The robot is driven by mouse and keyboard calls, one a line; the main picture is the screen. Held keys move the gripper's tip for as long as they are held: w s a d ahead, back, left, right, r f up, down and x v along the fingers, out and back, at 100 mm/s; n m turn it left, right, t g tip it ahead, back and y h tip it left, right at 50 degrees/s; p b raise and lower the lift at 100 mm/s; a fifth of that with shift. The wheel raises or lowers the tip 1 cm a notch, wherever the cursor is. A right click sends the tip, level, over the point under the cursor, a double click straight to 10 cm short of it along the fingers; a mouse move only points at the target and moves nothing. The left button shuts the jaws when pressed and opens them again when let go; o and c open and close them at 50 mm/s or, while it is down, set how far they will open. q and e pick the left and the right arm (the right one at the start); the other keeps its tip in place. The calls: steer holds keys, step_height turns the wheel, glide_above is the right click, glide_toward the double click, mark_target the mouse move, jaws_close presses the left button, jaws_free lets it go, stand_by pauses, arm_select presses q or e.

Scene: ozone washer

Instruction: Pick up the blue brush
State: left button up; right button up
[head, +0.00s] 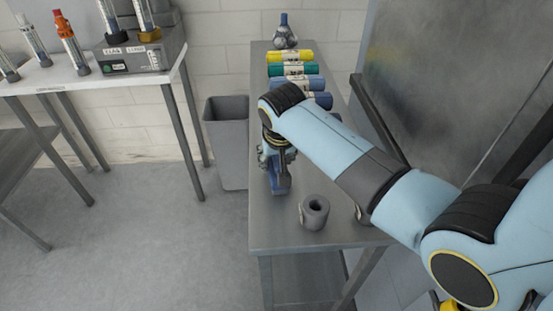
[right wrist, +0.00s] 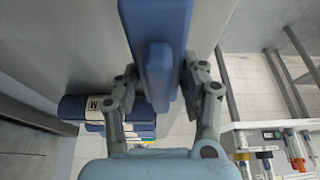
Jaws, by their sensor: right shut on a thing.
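The blue brush (head: 281,184) is in the head view, at the left edge of the narrow grey table. My right gripper (head: 276,153) reaches down over it from my light blue arm, which hides part of the gripper. In the right wrist view, the fingers of my right gripper (right wrist: 160,90) are closed on the two sides of the blue brush (right wrist: 158,40), which extends up out of the picture. I cannot tell whether the brush touches the table. My left gripper is not in view.
The grey table (head: 272,235) also holds a grey hollow cylinder (head: 314,212), a yellow roll (head: 290,56), a green roll (head: 292,69), blue rolls (head: 297,83) and a blue-topped item (head: 284,32). A grey bin (head: 227,130) stands left. A white table (head: 85,78) holds devices.

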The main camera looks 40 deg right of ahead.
steer(key=r+p, duration=0.4)
steer(key=p, duration=0.1)
steer(key=shift+s+d+r, duration=0.1)
steer(key=shift+s+r, duration=0.2)
steer(key=shift+r, duration=0.1)
steer(key=shift+s+d+r+p, duration=0.15)
steer(key=shift+s+r+p, duration=0.2)
steer(key=shift+s, duration=0.15)
steer(key=shift+s+d+r+p, duration=0.15)
steer(key=shift+s+r+p, duration=0.15)
steer(key=shift+s, duration=0.2)
steer(key=s+d+r, duration=0.2)
steer(key=s+r, duration=0.2)
steer(key=s, duration=0.4)
steer(key=shift+s+d+r+b, duration=0.3)
steer(key=shift+d+r+b, duration=0.05)
steer(key=shift+b, duration=0.05)
steer(key=o, duration=0.7)
steer(key=shift+c, duration=0.2)
steer(key=c, duration=0.4)
steer(key=shift+f, duration=0.1)
